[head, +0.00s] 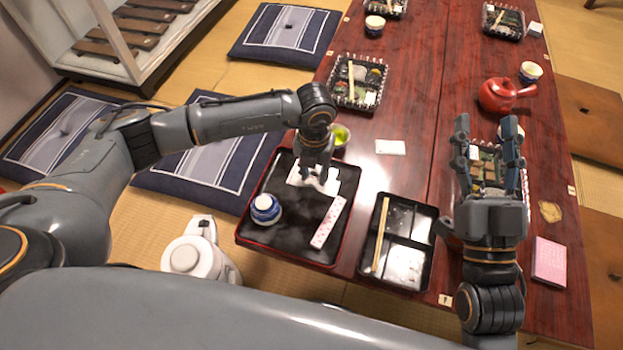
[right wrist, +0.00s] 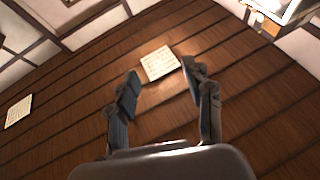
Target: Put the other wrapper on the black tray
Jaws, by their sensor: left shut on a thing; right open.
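The black tray (head: 285,237) with a red rim lies at the table's left front. A crumpled white piece (head: 326,186), which looks like a wrapper, is at the tray's far part. My left gripper (head: 317,177) is shut on it from above, low over the tray; its fingers hide part of the piece, and I cannot tell whether it touches the tray. A flat pink-and-white patterned wrapper (head: 328,222) lies on the tray's right side. My right gripper (head: 488,130) is raised, open and empty, over the table's right side; its parted fingers (right wrist: 160,82) point at the ceiling in the right wrist view.
A blue-and-white cup (head: 265,208) stands on the tray. A black bento box (head: 407,222) with chopsticks is just right of it. A green tea cup (head: 341,136) stands behind the tray.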

